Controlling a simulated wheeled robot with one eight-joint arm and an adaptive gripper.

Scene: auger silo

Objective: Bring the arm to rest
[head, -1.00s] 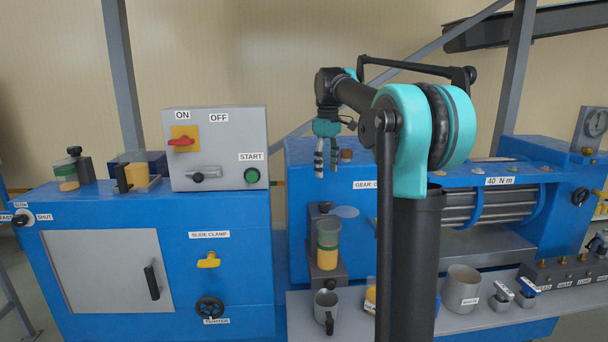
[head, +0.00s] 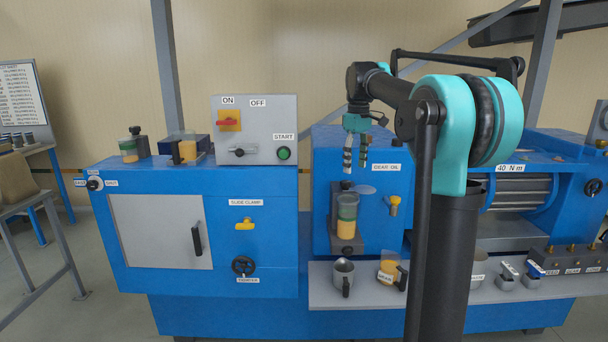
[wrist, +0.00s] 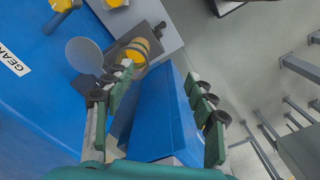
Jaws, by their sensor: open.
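My gripper (head: 355,158) hangs fingers down from my raised arm, in front of the blue gear oil housing (head: 322,165). It is open, with nothing between its fingers. In the wrist view my gripper (wrist: 160,100) shows its two green and grey fingers spread apart, with blue machine surface beyond them. The glass oil cup (head: 347,213), with yellow oil in it, is below the gripper and apart from it. My upright arm link hides part of the bench on the right.
A grey control box (head: 258,130) stands on the blue cabinet (head: 120,190) at left. The shelf (head: 325,295) carries a metal mug (head: 343,275) and a jug of yellow oil (head: 388,270). A grey stand (head: 45,215) is at far left. Floor at lower left is clear.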

